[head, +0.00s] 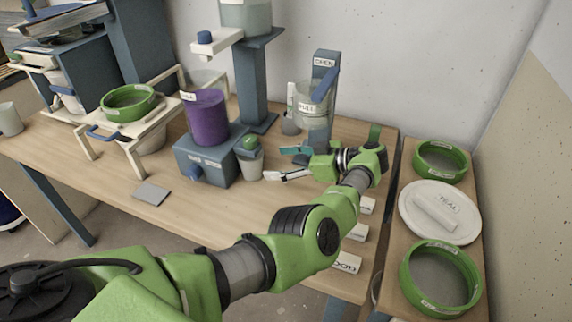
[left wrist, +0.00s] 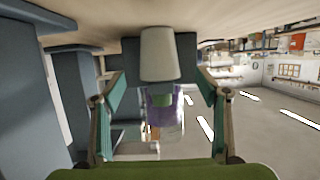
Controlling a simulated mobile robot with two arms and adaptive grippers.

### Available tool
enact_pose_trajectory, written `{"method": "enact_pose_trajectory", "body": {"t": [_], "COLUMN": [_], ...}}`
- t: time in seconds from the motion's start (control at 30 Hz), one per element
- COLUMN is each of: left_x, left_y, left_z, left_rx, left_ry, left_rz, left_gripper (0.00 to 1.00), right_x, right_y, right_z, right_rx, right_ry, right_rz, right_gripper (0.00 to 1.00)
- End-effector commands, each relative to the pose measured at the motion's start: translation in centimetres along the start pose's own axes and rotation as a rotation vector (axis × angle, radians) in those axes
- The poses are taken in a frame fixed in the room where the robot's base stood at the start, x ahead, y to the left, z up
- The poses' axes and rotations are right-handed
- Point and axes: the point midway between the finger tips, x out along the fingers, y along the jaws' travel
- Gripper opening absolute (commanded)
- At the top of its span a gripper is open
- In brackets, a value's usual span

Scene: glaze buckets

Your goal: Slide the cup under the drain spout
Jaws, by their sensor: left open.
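A small pale cup (head: 250,166) stands on the table beside the front right side of a blue-grey base (head: 208,158). A green ball-like part (head: 250,142) shows just above the cup's mouth; I cannot make out a separate drain spout there. My left gripper (head: 281,163) is open just right of the cup, low over the table, fingers pointing at it. In the left wrist view, which is upside down, the cup (left wrist: 160,55) shows between the spread fingers (left wrist: 158,85), with no clear contact. My right gripper is out of view.
A purple cylinder (head: 207,117) stands on the base, and a tall blue column (head: 253,85) rises behind. A clear beaker (head: 313,108) hangs on a post behind my gripper. The table front is mostly clear.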

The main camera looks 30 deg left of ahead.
Motion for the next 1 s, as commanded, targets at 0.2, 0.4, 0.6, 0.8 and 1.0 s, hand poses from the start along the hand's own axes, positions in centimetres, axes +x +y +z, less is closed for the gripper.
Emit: {"method": "enact_pose_trajectory", "body": {"t": [0.2,0.4,0.6,0.8,1.0], "left_x": [-0.1,-0.1,1.5,4.6,6.8], "left_y": [0.3,0.3,0.2,0.2,0.3], "left_z": [-0.1,-0.1,-0.3,-0.3,-0.2], "left_rx": [0.007,0.006,0.007,0.008,0.007], "left_ry": [0.009,0.009,0.010,0.010,0.009], "left_rz": [0.012,0.011,0.007,0.008,0.010], "left_gripper": [0.68,0.68,0.68,0.68,0.68], "right_x": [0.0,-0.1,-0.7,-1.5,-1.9], "right_y": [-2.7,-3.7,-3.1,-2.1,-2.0], "right_z": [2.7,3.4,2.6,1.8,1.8], "right_rx": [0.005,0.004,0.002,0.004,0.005], "right_ry": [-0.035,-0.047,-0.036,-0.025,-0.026], "right_rz": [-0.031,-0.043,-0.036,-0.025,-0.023], "right_gripper": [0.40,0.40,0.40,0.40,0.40]}}
